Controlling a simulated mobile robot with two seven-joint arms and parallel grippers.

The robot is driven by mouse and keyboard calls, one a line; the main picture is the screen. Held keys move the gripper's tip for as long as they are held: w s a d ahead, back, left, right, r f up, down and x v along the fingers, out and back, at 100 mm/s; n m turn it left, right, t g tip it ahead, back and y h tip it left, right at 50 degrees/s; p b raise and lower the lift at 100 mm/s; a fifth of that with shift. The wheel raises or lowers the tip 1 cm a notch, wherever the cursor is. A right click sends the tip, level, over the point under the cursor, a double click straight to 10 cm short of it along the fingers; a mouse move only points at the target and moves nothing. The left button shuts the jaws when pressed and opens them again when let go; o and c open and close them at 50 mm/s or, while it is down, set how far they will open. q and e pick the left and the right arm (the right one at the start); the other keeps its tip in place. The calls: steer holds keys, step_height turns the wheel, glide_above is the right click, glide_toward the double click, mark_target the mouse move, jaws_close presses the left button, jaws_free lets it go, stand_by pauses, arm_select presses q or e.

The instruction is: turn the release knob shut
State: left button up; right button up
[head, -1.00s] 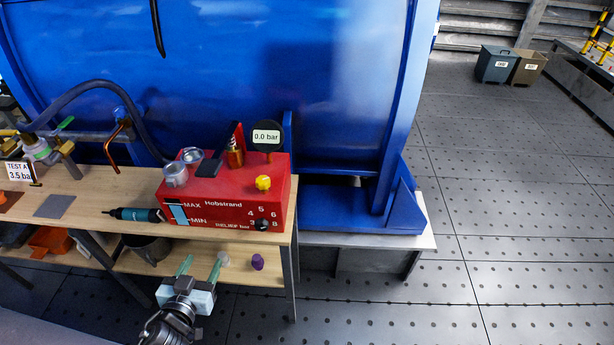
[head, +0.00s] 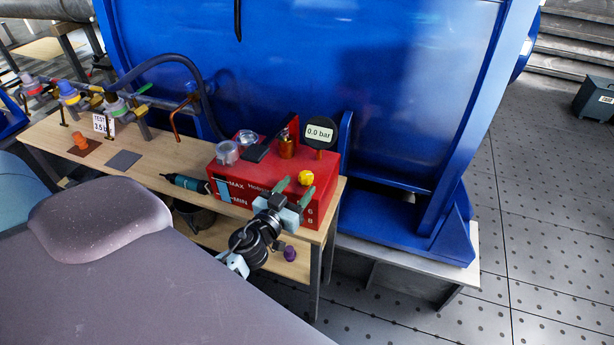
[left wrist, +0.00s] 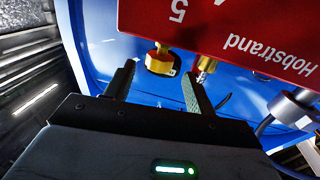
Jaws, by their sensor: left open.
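The yellow knob (head: 305,178), which I take as the release knob, stands on top of the red Hobstrand pump box (head: 230,205) near its right end. It also shows in the left wrist view (left wrist: 160,60), beyond the gap between the fingers. My left gripper (head: 294,190) is open and empty, at the front right of the box. Its green-padded fingers point up toward the knob, apparently without touching it. The gripper covers part of the box's front, including the relief dial. My right gripper is out of view.
A gauge (head: 320,132) reading 0.0 bar stands behind the knob, beside a brass fitting (head: 287,146). A clear cup (head: 227,152) is at the box's left end. A teal-and-black tool (head: 187,183) lies left of the box. A purple piece (head: 290,253) sits on the lower shelf.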

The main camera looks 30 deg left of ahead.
mark_target(302, 181)
arm_select(q)
steer(key=shift+w+a, duration=0.2)
steer(key=shift+w, duration=2.45)
steer(key=c, duration=1)
